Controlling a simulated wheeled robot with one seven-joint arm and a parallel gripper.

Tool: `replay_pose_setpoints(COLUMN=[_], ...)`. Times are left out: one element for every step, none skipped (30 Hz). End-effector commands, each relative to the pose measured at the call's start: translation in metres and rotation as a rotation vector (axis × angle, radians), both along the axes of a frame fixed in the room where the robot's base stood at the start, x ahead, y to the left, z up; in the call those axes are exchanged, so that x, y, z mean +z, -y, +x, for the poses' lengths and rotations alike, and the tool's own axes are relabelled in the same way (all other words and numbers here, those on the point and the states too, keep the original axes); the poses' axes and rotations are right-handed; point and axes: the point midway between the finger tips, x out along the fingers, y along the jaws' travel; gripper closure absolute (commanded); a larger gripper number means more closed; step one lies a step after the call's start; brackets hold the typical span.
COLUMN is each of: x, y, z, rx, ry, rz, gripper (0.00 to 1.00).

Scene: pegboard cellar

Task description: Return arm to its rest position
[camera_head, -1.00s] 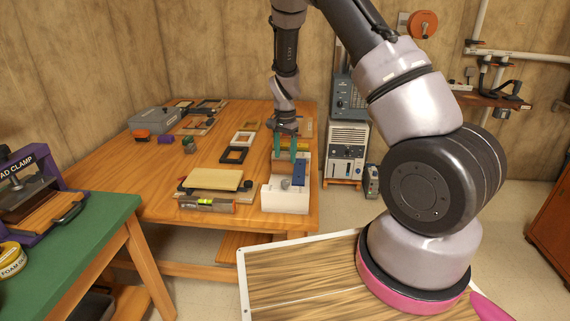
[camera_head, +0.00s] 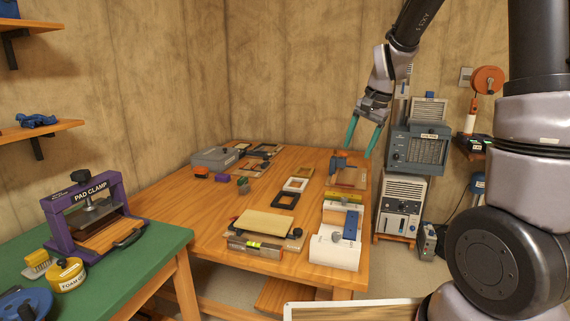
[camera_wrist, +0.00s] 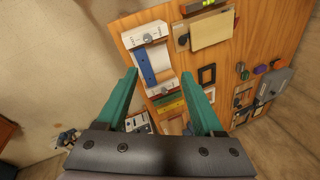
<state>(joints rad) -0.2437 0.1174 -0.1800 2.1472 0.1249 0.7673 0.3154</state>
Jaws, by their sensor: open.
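My gripper (camera_head: 361,135) is raised above the right rear edge of the wooden table (camera_head: 206,213) in the head view. Its two teal fingers are spread apart with nothing between them. In the wrist view, my gripper (camera_wrist: 163,98) shows open in front of the tabletop, with the white fixture with a blue block (camera_wrist: 154,62) seen past the fingertips. The same white fixture (camera_head: 325,248) stands at the table's right front edge in the head view. My arm reaches in from the right side.
A green bench (camera_head: 160,255) with a purple pad clamp (camera_head: 58,212) stands at left. Grey cabinets (camera_head: 402,204) stand right of the table. A spirit level (camera_head: 252,243), frames (camera_head: 285,200) and a grey box (camera_head: 214,158) lie on the table. The air above the table is clear.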

Motion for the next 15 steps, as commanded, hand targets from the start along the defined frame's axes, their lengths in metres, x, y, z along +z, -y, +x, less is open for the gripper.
replay_pose_setpoints(x=[0.023,0.034,0.047,0.057,0.066,0.077,0.085,0.092,0.102,0.108,0.113,0.12,0.124,0.128,0.132], y=[0.005,0.007,0.01,0.012,0.014,0.016,0.018,0.02,0.022,0.024,0.026,0.028,0.029,0.03,0.032], z=[-0.015,-0.023,-0.035,-0.044,-0.053,-0.066,-0.075,-0.085,-0.098,-0.108,-0.118,-0.132,-0.142,-0.151,-0.163], rx=[0.017,0.028,0.046,0.057,0.07,0.086,0.098,0.109,0.127,0.137,0.149,0.163,0.175,0.185,0.198], ry=[0.04,0.06,0.085,0.104,0.124,0.151,0.171,0.19,0.217,0.237,0.258,0.283,0.302,0.32,0.343], rz=[0.008,0.011,0.012,0.012,0.011,0.008,0.005,0.002,-0.007,-0.014,-0.021,-0.031,-0.041,-0.05,-0.065], gripper=[0.31,0.31,0.31,0.31,0.31,0.31,0.31,0.31,0.31,0.31,0.31,0.31,0.31,0.31,0.31])
